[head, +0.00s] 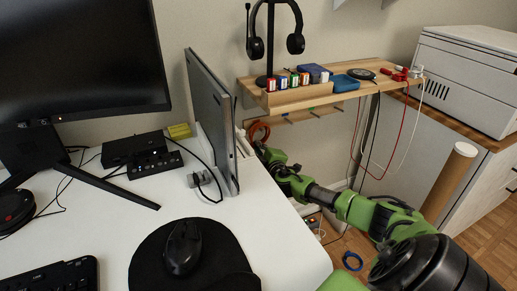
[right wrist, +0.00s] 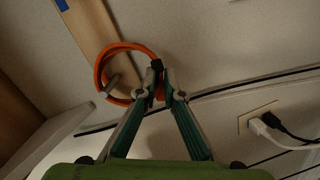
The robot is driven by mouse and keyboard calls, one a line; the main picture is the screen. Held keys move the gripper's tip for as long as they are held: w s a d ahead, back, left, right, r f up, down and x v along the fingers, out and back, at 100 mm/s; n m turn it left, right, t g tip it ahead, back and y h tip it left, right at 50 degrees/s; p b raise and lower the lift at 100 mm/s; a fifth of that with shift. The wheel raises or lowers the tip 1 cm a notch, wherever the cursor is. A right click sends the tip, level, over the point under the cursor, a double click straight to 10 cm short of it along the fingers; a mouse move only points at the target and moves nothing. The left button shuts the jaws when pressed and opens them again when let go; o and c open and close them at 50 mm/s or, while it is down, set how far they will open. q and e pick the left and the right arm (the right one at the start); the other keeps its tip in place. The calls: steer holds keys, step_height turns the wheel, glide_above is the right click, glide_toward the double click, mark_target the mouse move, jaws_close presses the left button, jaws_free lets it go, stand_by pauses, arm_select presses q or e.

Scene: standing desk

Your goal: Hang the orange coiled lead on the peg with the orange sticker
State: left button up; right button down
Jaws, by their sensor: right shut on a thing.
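The orange coiled lead (head: 260,124) hangs at the left end of the peg rail (head: 296,116) under the wooden shelf. My right gripper (head: 260,146) is just below it. In the right wrist view my right gripper (right wrist: 163,78) is shut on the right side of the coil (right wrist: 104,59), at a dark band. A grey peg (right wrist: 112,84) shows within the coil's outline and appears to pass through its opening, its tip overlapping the lower left of the ring. I cannot see an orange sticker by this peg. My left gripper is not in view.
The shelf (head: 340,90) carries small boxes, a blue tray (head: 345,83) and a headset stand (head: 270,45). Red and white leads (head: 390,150) hang at its right end. The monitor (head: 212,115) edge and white desk (head: 255,220) lie left of my arm. A wall socket (right wrist: 258,117) is at the right.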

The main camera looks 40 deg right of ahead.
steer(key=c, duration=2.1)
jaws_free()
steer(key=shift+v, duration=6)
